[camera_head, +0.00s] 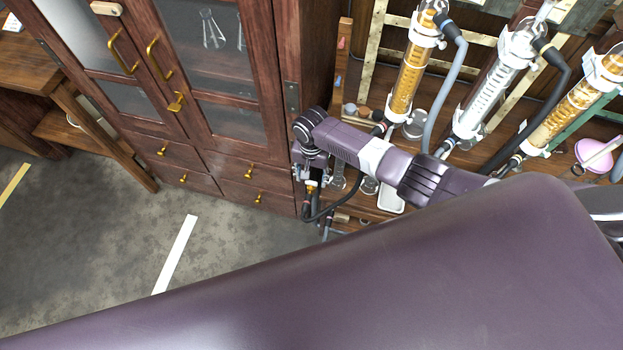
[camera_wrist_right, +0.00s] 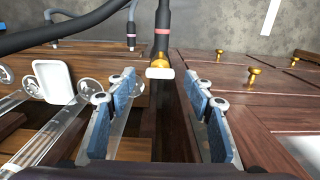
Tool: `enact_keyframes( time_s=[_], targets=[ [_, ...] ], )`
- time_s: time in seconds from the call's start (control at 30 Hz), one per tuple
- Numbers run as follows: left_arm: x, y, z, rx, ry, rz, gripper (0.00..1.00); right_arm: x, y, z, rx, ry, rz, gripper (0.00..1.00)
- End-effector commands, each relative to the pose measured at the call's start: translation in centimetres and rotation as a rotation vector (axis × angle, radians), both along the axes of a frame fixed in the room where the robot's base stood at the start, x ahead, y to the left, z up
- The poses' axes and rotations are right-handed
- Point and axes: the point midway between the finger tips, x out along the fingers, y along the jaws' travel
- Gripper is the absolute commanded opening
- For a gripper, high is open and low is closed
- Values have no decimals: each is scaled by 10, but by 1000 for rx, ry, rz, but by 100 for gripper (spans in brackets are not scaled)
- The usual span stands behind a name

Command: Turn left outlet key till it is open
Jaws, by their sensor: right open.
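In the right wrist view, a white key (camera_wrist_right: 159,73) sits on a brass fitting (camera_wrist_right: 159,58) at the end of a dark hose (camera_wrist_right: 162,22) with a red band. The key lies crosswise to the hose. My right gripper (camera_wrist_right: 158,88) is open, its blue-padded fingers on either side of the line to the key, with the key just beyond the tips and apart from them. In the head view, my right gripper (camera_head: 313,175) is small and partly hidden by its wrist at the bench's left end, near the hoses. My left gripper is not in view.
A wooden cabinet (camera_head: 215,110) with brass handles stands close left of the gripper; its drawer knobs (camera_wrist_right: 254,72) face the right finger. Glass columns (camera_head: 410,75) and hoses stand right. Glassware and a white tray (camera_wrist_right: 53,80) lie left in the wrist view. Floor (camera_head: 90,245) is clear.

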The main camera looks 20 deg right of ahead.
Motion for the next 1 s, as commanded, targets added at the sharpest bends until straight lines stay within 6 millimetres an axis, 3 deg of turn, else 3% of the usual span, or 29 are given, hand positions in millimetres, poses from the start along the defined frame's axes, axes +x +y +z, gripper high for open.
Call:
enact_keyframes(
  time_s=[0.2, 0.5, 0.9, 1.0],
  targets=[
    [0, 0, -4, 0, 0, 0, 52, 0, 0, -16, 0, 0, 1, 48],
    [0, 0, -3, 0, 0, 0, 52, 0, 0, -17, 0, -1, 2, 48],
    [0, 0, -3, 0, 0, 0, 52, 0, 0, -17, 0, -1, 1, 6],
    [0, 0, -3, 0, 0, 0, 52, 0, 0, -17, 0, -1, 3, 6]
  ],
)
